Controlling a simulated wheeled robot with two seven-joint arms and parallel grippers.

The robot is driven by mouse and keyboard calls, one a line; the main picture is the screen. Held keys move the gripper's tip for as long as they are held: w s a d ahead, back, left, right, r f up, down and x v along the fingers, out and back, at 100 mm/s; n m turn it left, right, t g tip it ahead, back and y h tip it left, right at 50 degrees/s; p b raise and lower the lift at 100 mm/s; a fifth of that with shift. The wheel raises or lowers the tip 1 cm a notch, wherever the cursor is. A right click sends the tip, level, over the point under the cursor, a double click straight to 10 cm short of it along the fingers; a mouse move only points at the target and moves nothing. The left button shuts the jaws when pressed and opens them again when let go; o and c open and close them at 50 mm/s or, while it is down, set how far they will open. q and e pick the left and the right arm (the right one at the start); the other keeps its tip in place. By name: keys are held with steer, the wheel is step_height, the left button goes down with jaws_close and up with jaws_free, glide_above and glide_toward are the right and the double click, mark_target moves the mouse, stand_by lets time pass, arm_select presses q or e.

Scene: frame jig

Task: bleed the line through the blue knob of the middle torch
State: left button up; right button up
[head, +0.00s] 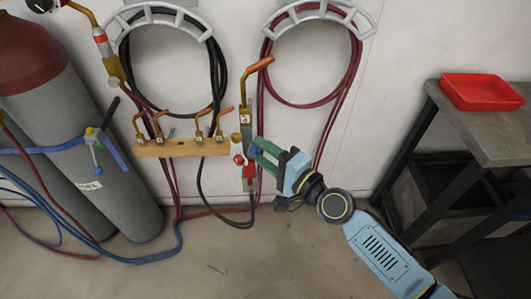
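The torch nearest the middle of the head view (246,115) stands upright against the wall, with a copper tip bent up to the right. A red knob (238,159) is on its lower left side. A small blue knob (253,151) shows on its right side, partly hidden by my green fingertips. My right gripper (257,151) reaches in from the right, its two fingers spaced apart at the blue knob. I cannot tell whether they touch it. Another torch (105,52) with a red band is at upper left. My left gripper is not in view.
A wooden rack (180,148) with several copper tips is left of the torch. Red hoses (357,60) and black hoses (215,70) hang on wall hooks. Gas cylinders (105,150) stand left. A bench (490,130) with a red tray (480,105) is right.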

steer(key=shift+s+d, duration=0.1)
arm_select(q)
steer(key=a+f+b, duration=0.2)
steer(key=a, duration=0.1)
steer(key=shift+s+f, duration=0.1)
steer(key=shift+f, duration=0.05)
arm_select(e)
steer(key=v, duration=1.1)
steer(key=shift+s+d, duration=0.25)
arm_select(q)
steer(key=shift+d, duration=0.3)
